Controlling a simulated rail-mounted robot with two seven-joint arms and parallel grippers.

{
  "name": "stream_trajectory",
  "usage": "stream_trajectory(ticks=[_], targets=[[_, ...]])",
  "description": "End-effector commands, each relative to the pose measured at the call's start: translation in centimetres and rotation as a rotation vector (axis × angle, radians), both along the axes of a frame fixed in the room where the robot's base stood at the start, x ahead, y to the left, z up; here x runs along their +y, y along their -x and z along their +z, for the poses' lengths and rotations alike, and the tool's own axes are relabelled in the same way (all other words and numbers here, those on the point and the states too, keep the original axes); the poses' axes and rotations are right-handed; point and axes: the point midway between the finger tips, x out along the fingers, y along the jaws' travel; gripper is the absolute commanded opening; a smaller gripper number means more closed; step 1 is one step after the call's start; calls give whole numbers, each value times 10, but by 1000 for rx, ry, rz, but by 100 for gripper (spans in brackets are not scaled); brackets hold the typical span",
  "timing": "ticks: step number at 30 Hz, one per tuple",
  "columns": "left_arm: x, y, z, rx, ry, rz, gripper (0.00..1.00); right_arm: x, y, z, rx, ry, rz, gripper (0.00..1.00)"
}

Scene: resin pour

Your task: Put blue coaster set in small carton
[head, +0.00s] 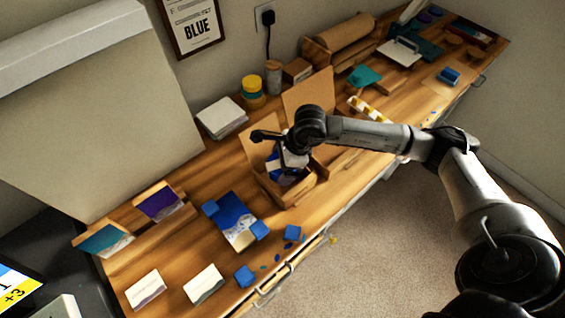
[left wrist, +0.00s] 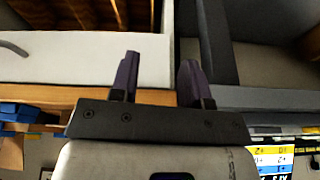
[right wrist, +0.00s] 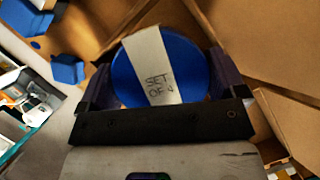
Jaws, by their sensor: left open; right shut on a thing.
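The blue coaster set (right wrist: 195,68) is a round blue stack with a white paper band reading "SET OF 4". My right gripper (right wrist: 158,90) is shut on it, one finger at each side. In the head view the set (head: 287,179) shows partly under my right gripper (head: 283,150), within the opening of the small carton (head: 296,192). The carton is brown with its flaps standing open; its walls also show around the set in the right wrist view (right wrist: 265,40). Whether the set touches the carton's floor is hidden. My left gripper (left wrist: 157,82) is open and empty, away from the carton.
White stacks (head: 221,118) and a yellow-topped jar (head: 252,90) stand behind. Small blue bits lie along the bench's front edge. Coloured cards (head: 158,202) stand at left.

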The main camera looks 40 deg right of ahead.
Motion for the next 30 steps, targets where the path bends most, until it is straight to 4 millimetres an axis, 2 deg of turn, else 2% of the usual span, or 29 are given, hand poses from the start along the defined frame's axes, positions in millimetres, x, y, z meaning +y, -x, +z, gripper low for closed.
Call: stream_trajectory(ticks=[22,23,25,30], targets=[[2,0,-12,0,-7,-4,43,-1,0,-10,-2,0,-1,59],[2,0,-12,0,-5,-4,43,-1,0,-11,-1,1,0,93],[1,0,-12,1,-3,-2,43,-1,0,-11,-1,1,0,100],[-1,0,-12,0,3,2,43,-1,0,-11,-1,1,0,100]])
